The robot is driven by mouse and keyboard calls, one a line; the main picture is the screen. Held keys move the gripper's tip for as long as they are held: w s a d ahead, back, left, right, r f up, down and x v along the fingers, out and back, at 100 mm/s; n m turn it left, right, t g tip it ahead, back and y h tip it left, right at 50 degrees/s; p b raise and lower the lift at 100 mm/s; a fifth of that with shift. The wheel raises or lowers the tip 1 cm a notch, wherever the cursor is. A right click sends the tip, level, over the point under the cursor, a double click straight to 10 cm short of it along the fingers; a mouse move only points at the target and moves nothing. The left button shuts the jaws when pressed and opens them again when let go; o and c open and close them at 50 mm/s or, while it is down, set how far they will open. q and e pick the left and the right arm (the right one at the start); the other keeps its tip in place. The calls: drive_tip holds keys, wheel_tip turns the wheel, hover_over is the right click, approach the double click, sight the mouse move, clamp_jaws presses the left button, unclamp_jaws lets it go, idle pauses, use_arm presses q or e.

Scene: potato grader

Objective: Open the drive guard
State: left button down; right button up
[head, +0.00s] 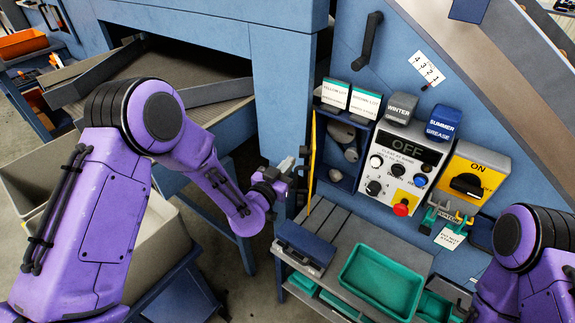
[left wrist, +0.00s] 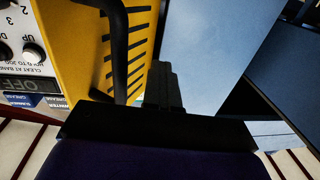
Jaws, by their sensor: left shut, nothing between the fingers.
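The yellow drive guard (head: 313,150) stands out from the machine front and shows nearly edge-on in the head view. To its right is an open recess with grey round parts (head: 350,153). In the left wrist view the guard (left wrist: 75,55) shows dark slots and a black bar handle (left wrist: 119,45). My left gripper (head: 303,155) is shut and empty, close to the left of the guard. Its dark fingers (left wrist: 162,85) show beside the guard's edge in the left wrist view; I cannot tell whether they touch it. My right arm shows at lower right, its gripper out of view.
A control panel (head: 401,155) with a red button and a yellow ON switch box (head: 473,178) are right of the recess. Below is a slatted bench (head: 345,232) with a green tray (head: 382,282). A blue post (head: 283,100) stands left of the guard.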

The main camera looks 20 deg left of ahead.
use_arm(q)
drive_tip(key=c, duration=1.4)
unclamp_jaws()
drive_tip(key=shift+c, duration=0.2)
drive_tip(key=b+v, duration=0.3)
drive_tip(key=v, duration=0.7)
drive_tip(key=shift+s+b, duration=0.25)
drive_tip(key=shift+b, duration=0.1)
